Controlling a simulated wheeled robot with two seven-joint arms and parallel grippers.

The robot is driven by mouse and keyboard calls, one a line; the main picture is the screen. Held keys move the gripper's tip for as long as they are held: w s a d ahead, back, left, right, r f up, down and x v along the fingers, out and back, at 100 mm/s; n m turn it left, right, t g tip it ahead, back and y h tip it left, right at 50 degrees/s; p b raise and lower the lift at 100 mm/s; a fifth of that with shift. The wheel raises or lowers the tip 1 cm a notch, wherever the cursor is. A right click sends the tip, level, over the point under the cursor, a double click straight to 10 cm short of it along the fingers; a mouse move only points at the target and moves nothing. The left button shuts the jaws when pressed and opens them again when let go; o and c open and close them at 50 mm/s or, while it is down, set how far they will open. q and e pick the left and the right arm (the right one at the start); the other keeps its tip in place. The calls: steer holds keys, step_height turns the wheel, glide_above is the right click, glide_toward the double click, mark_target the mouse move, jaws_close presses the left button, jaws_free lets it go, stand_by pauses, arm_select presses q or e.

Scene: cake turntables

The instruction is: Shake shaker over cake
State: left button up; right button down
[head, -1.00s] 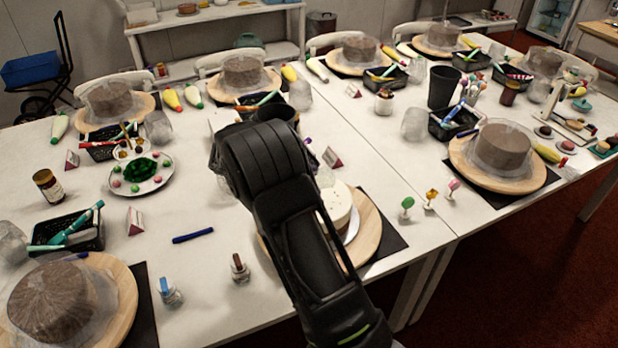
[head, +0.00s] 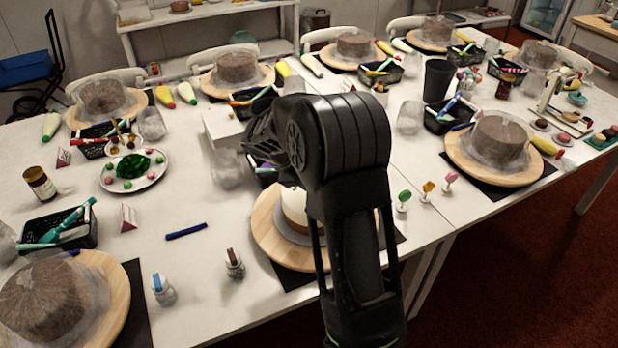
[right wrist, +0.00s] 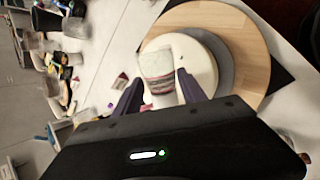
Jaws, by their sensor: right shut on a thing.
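A white cake (head: 294,206) stands on a round wooden turntable (head: 268,232), partly hidden behind my right arm in the head view. The right wrist view shows the same cake (right wrist: 205,62) on a grey disc over the wooden turntable (right wrist: 250,40). My right gripper (right wrist: 158,90) is shut on a pale shaker (right wrist: 158,68) with reddish bands, which lies over the cake in that view. Its height above the cake cannot be told. In the head view the shaker is hidden by the arm. My left gripper is in neither view.
Two small jars, one blue-topped (head: 163,290) and one brown-topped (head: 234,264), stand left of the turntable near a blue pen (head: 186,231). Small coloured picks (head: 428,190) stand to the right. Wrapped cakes (head: 500,138) on other turntables line the table.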

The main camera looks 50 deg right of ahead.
steer(key=shift+s+f, duration=0.1)
steer(key=shift+f, duration=0.05)
steer(key=shift+t, duration=0.3)
steer(key=shift+s+d+f+m+t+y+b, duration=0.25)
steer(key=shift+f+t+y+b, duration=0.3)
steer(key=shift+b, duration=0.6)
steer(key=shift+t+y, duration=0.25)
steer(key=shift+t, duration=0.2)
steer(key=shift+r, duration=0.1)
steer(key=shift+m, duration=0.35)
